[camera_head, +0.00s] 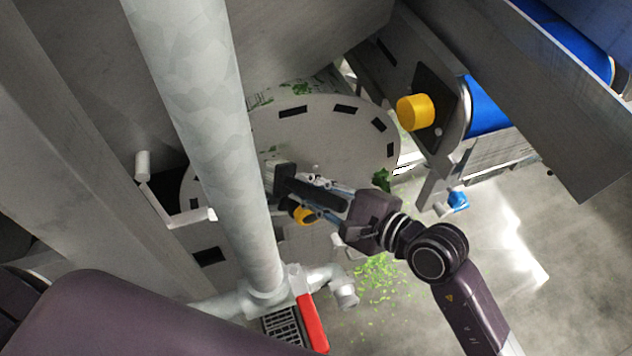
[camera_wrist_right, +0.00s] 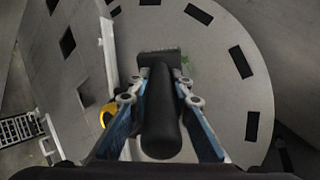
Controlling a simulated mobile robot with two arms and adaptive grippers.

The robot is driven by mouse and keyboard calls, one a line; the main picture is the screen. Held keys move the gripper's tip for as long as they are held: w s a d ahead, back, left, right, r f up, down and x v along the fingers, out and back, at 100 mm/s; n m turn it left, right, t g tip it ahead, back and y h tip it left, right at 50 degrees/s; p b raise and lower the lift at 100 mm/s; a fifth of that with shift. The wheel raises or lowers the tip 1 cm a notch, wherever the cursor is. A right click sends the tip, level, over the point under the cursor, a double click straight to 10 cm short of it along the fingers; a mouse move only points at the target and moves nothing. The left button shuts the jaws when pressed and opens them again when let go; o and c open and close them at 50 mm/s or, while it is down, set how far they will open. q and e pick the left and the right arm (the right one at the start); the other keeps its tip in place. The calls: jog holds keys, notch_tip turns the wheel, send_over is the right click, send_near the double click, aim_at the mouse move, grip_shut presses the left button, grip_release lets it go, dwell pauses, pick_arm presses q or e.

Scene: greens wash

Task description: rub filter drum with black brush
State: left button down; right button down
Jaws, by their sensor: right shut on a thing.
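The filter drum (camera_head: 340,130) is a large grey round end plate with dark slots around its edge, and green scraps cling to its top. It fills much of the right wrist view (camera_wrist_right: 225,75). My right gripper (camera_head: 318,190) is in front of the drum face. It is shut on the dark handle of the black brush (camera_head: 283,183). In the right wrist view the handle (camera_wrist_right: 160,115) lies between the blue fingers, with the brush head (camera_wrist_right: 160,60) pointing toward the drum. I cannot tell whether the head touches the drum. My left gripper is not in view.
A thick grey pipe (camera_head: 200,110) stands left of the brush. A yellow knob (camera_head: 415,112) and blue conveyor belt (camera_head: 487,105) are at right. A red-edged grate (camera_head: 312,322) is below. Green scraps (camera_head: 375,285) lie on the floor.

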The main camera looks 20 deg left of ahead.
jog(key=shift+a, duration=0.1)
jog(key=shift+s+a+r+p, duration=0.15)
jog(key=shift+s+a+p, duration=0.2)
jog(key=shift+s+a, duration=0.45)
jog(key=shift+s, duration=0.05)
jog(key=shift+s+a+p, duration=0.6)
jog(key=shift+s+a, duration=0.2)
jog(key=shift+a, duration=0.05)
jog(key=shift+d, duration=0.1)
